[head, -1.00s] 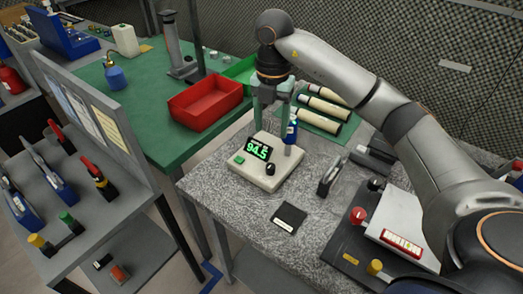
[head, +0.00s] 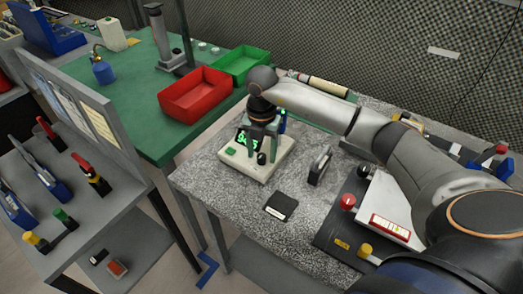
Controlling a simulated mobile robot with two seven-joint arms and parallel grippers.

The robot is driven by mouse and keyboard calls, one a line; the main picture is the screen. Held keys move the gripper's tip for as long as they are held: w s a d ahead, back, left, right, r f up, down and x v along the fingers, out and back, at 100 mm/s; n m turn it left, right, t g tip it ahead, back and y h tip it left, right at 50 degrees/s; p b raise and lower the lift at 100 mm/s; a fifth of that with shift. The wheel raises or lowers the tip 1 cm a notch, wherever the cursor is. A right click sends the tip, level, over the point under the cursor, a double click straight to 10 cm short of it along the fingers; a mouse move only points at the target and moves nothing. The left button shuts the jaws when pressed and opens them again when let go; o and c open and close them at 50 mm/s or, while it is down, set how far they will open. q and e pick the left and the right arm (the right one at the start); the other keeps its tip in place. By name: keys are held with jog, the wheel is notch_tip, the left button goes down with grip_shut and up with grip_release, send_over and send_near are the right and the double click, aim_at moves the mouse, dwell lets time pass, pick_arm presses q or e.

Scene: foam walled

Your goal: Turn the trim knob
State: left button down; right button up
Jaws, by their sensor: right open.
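The trim knob appears to be the small black knob (head: 262,159) at the front right of a cream-coloured device (head: 242,170) on the speckled bench. The device has a green button (head: 230,151) and a green-lit display (head: 243,138), now partly covered by my gripper. My right gripper (head: 262,149) points down over the device with its fingers apart and empty. Its fingertips are close to the knob; I cannot tell whether they touch it or are still above or behind it. My left gripper is not in view.
A dark card (head: 281,206) lies in front of the device and a grey upright clamp (head: 320,165) stands to its right. A red bin (head: 196,97) and a green bin (head: 240,65) sit on the green table behind. The bench front is mostly clear.

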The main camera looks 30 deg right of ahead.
jog(key=shift+c, duration=0.3)
grip_shut()
jog(key=shift+n, duration=0.4)
jog(key=n+b, duration=0.1)
jog(key=n, duration=0.1)
jog(key=shift+n, duration=0.4)
jog(key=n+b, duration=0.1)
jog(key=n, duration=0.2)
jog(key=shift+n, duration=0.3)
jog(key=n+b, duration=0.1)
jog(key=n, duration=0.2)
jog(key=shift+n, duration=0.3)
jog(key=shift+n+b, duration=0.55)
jog(key=shift+n, duration=0.95)
jog(key=shift+r, duration=0.1)
